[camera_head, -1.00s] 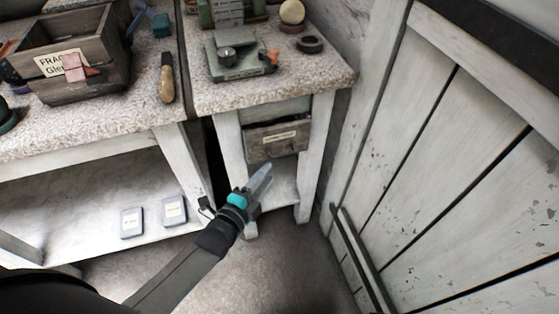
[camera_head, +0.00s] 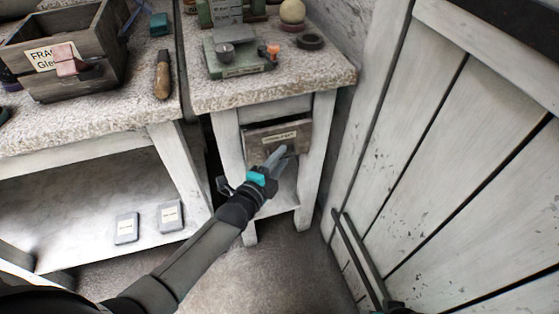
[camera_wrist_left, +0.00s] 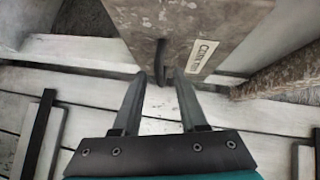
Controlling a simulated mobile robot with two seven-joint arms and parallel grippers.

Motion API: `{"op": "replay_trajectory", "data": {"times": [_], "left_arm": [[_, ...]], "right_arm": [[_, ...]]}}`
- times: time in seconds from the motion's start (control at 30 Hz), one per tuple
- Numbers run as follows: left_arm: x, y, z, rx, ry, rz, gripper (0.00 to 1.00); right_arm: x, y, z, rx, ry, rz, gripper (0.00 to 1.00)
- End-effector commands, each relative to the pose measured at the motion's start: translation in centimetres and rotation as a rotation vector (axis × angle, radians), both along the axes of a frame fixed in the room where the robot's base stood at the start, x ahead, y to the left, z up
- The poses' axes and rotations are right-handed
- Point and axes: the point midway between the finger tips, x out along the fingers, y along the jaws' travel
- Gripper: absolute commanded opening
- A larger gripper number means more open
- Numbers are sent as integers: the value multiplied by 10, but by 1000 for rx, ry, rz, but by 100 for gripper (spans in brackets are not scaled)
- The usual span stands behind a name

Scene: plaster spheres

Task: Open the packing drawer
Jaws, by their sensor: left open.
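The packing drawer (camera_head: 262,149) is a worn brown wooden front with a pale label, set under the right-hand stone-topped bench. I cannot tell whether its front stands slightly out. My left gripper (camera_head: 284,153) is right in front of the drawer, over the lower part of its front. In the left wrist view, the drawer front (camera_wrist_left: 233,22) is close, with its dark curved handle (camera_wrist_left: 163,62) between the two fingertips of the open left gripper (camera_wrist_left: 163,82). The fingers are not closed on the handle.
The right bench top (camera_head: 225,98) carries a green scale (camera_head: 238,58), a dark ring (camera_head: 310,42) and a pale ball (camera_head: 292,11). A wooden crate (camera_head: 90,80) stands on the left bench. A plank door (camera_head: 460,150) closes off the right. Floor below is clear.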

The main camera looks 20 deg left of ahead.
Motion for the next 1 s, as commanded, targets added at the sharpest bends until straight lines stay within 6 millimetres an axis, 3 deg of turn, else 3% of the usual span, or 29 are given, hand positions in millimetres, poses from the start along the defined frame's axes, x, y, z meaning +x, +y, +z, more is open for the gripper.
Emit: {"op": "replay_trajectory", "data": {"times": [0.2, 0.57, 1.0], "left_arm": [[0, 0, 0, 0, 0, 0, 40], [0, 0, 0, 0, 0, 0, 0], [0, 0, 0, 0, 0, 0, 0]], "right_arm": [[0, 0, 0, 0, 0, 0, 50], [0, 0, 0, 0, 0, 0, 50], [0, 0, 0, 1, -1, 0, 50]]}}
